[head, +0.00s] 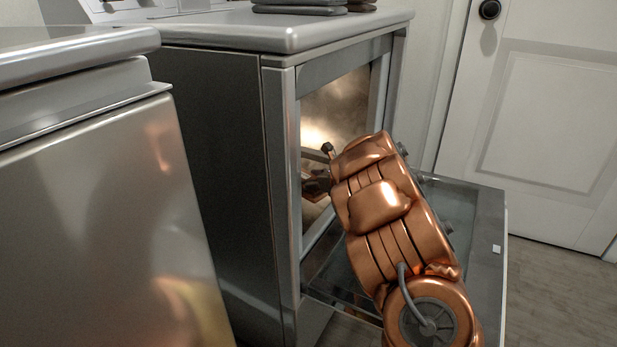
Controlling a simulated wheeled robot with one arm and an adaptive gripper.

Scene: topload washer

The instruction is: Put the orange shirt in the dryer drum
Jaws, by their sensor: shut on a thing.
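The dryer (215,110) stands in the middle with its front door (490,265) swung down open. The shiny, warm-lit dryer drum (335,105) shows through the opening. My copper arm reaches over the open door into the opening. My gripper (318,175) is at the mouth of the drum, partly hidden by the arm and frame. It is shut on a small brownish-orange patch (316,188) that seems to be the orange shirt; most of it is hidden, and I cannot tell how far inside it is.
A grey washer (95,200) stands close on the left. Dark folded items (300,6) lie on top of the dryer. A white room door (545,120) is at the right, with bare wooden floor (560,295) before it.

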